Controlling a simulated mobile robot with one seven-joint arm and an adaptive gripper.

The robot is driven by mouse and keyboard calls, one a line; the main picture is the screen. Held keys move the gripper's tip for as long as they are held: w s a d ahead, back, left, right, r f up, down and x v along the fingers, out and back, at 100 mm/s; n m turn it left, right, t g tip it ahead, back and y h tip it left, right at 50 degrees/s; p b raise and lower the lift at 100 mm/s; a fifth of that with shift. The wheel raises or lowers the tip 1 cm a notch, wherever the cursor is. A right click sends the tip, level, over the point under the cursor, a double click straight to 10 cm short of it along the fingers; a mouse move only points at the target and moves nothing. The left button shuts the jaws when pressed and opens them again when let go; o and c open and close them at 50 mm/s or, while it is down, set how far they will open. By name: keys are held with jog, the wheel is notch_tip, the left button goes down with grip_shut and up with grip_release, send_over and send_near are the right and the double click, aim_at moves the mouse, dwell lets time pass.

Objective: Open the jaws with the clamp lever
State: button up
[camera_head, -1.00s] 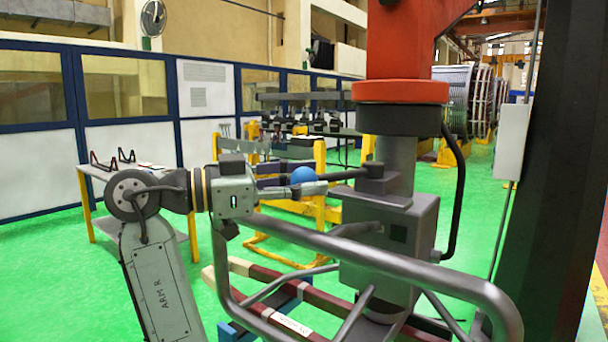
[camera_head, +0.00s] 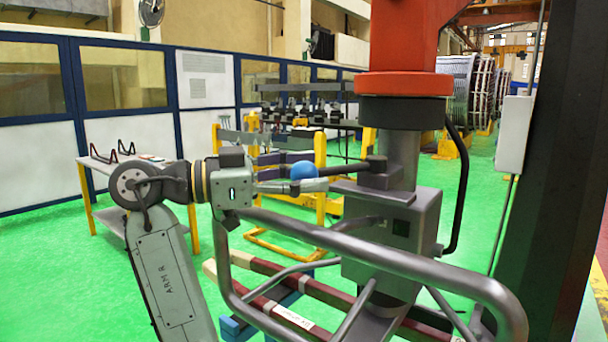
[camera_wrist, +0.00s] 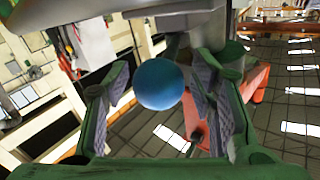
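The clamp lever (camera_head: 342,170) is a dark bar running left from the block on the grey machine column, and it ends in a blue ball knob (camera_head: 303,170). My gripper (camera_head: 298,179) reaches in from the left, its fingers beside the knob. In the wrist view, the blue ball (camera_wrist: 159,84) lies between the two grey ridged finger pads of my gripper (camera_wrist: 161,95). The pads stand apart, with narrow gaps seen beside the ball, so it does not look squeezed. The ball hides part of the lever behind it. I cannot make out the jaws.
A thick grey tube guard rail (camera_head: 390,262) curves below my gripper and across the front. The grey machine box (camera_head: 400,235) hangs under a red column (camera_head: 403,45). A dark pillar (camera_head: 555,170) stands at the right. A table (camera_head: 100,178) stands behind at the left.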

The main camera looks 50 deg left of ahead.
jog(key=shift+s, duration=0.1)
jog(key=v, duration=1.2)
dwell(0.4)
